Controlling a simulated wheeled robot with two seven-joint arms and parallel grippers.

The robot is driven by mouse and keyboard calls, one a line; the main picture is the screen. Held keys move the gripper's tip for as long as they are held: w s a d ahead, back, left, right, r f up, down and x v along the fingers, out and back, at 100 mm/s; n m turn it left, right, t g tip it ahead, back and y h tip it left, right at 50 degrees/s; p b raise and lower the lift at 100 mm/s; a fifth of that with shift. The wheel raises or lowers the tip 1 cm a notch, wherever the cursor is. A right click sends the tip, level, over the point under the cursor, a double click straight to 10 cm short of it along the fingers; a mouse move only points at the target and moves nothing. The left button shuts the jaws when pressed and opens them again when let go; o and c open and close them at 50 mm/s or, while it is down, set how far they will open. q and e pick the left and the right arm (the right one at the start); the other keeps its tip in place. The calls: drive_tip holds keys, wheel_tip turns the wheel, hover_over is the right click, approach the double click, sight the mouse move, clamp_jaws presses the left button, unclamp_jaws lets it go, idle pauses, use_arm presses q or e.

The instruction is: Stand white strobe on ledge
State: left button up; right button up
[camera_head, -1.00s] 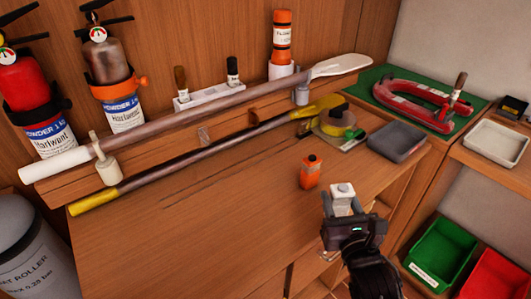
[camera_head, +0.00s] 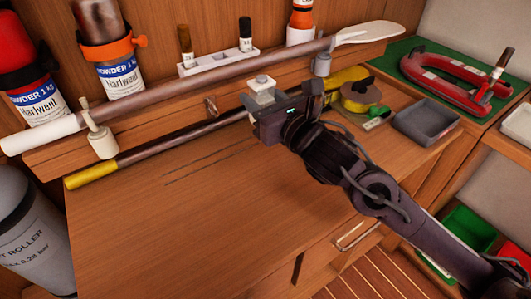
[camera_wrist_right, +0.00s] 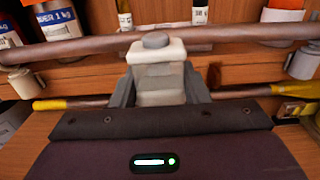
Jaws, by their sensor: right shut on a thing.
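The white strobe (camera_head: 262,83) is upright between the fingers of my right gripper (camera_head: 264,100), which is shut on it. In the right wrist view the strobe (camera_wrist_right: 157,62), with its grey round top, stands up between both fingers (camera_wrist_right: 158,92). The wooden ledge (camera_head: 142,132) runs along the back wall. The strobe is held off the table, in front of the ledge, and shows just below the long white-ended oar (camera_head: 190,92) in the head view. Whether it touches the ledge cannot be told. My left gripper is not in view.
A yellow-ended pole (camera_head: 150,153) lies below the oar. A white rack (camera_head: 215,62) with two bottles stands on the ledge. A grey tray (camera_head: 427,122) and yellow tape roll (camera_head: 360,97) lie at right. The front table (camera_head: 200,220) is clear.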

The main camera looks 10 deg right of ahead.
wheel_tip(320, 180, down, 15)
idle(0.4)
drive_tip(key=shift+f+b, duration=0.2)
drive_tip(key=shift+b, duration=0.1)
drive_tip(key=o, duration=1)
